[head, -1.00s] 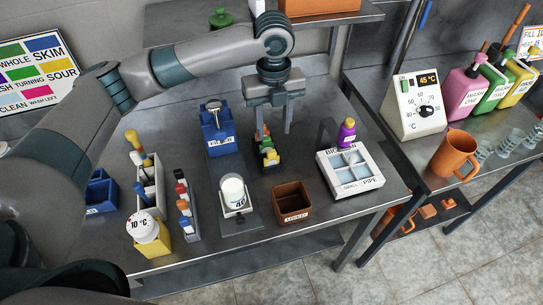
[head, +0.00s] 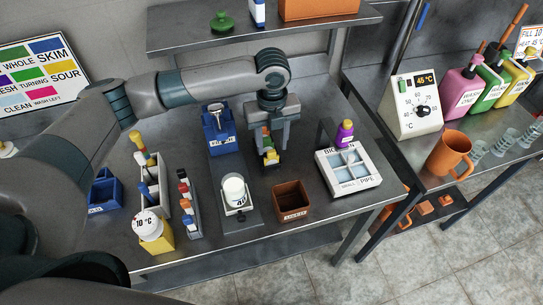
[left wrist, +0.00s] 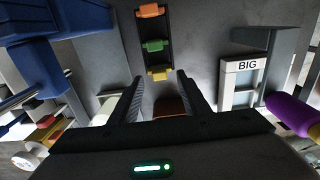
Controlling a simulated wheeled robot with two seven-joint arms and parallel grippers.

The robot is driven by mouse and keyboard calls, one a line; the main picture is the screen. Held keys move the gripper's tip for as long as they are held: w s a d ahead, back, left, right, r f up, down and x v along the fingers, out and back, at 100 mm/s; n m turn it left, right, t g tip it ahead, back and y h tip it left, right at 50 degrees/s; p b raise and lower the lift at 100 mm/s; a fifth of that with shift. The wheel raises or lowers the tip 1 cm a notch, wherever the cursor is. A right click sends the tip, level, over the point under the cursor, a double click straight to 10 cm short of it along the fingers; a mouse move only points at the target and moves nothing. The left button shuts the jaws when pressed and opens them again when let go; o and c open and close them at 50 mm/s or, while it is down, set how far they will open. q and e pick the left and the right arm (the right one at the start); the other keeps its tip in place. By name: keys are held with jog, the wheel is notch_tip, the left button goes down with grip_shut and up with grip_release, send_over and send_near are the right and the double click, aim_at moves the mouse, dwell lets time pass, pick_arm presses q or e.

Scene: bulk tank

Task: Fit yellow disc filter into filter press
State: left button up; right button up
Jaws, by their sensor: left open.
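The yellow disc filter (head: 271,156) sits at the near end of a dark rack, in front of a green and an orange one. In the left wrist view the yellow disc (left wrist: 160,75) shows between my fingertips, with the green and orange ones beyond. My left gripper (head: 272,147) points down over the rack, open and empty; its fingers also show in the left wrist view (left wrist: 160,84). I cannot tell its exact height above the disc. The blue unit with a metal top (head: 219,130), seemingly the filter press, stands left of the rack. My right gripper is not in view.
A brown box (head: 291,200) and a white cup on a stand (head: 235,189) are nearer the front. A white divided tray (head: 349,171) and a purple bottle (head: 345,134) stand right. Bottle racks and a yellow-based jar (head: 153,229) stand left. A shelf (head: 190,38) runs behind.

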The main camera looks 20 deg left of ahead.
aim_at(271, 160)
pick_arm(q)
jog(key=shift+f+p, duration=0.4)
jog(key=shift+f, duration=1.05)
grip_shut()
